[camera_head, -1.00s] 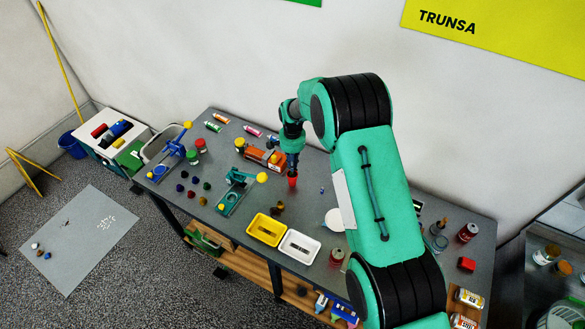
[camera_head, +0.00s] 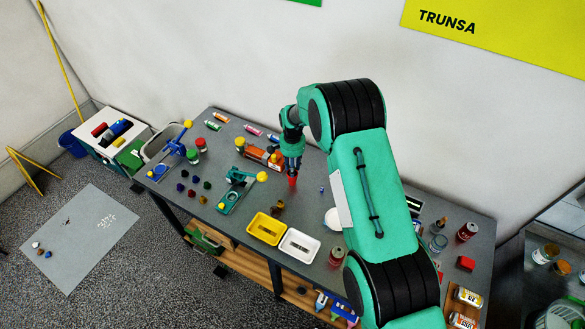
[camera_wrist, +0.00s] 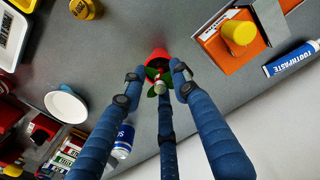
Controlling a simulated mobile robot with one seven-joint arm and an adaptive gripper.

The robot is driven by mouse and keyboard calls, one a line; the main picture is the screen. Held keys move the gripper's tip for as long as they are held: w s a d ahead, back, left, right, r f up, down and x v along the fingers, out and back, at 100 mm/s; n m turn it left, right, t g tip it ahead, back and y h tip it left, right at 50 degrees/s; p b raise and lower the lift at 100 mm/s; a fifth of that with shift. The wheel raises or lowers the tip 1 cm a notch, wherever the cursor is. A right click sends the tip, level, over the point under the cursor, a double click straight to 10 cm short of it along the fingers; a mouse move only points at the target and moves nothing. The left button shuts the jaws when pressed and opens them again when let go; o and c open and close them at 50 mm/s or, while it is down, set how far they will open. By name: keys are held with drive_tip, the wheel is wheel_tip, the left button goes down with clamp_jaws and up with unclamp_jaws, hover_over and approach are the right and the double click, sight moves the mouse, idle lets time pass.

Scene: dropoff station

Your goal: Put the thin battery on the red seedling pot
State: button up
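The red seedling pot (camera_head: 292,181) stands on the grey table just below my gripper (camera_head: 291,165). In the wrist view the red pot (camera_wrist: 160,58) shows beyond the fingertips, with green leaves and a small pale piece at its middle. My gripper (camera_wrist: 157,72) has its fingers spread around the leaves; nothing is clearly clamped between them. A small blue-and-white cylinder (camera_wrist: 122,140), likely the thin battery, shows beside the left finger, partly covered by it. It looks like the small bluish cylinder (camera_head: 322,190) right of the pot in the head view.
A white bowl (camera_wrist: 66,105) stands near the pot. An orange block device with a yellow knob (camera_wrist: 238,33) and a toothpaste tube (camera_wrist: 292,60) are on the other side. Yellow (camera_head: 254,232) and white (camera_head: 288,250) trays lie at the front edge. Table around the pot is partly clear.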

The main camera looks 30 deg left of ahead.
drive_tip(key=shift+r, duration=0.15)
wheel_tip(320, 180, up, 12)
drive_tip(key=b, duration=0.2)
idle(0.8)
idle(0.6)
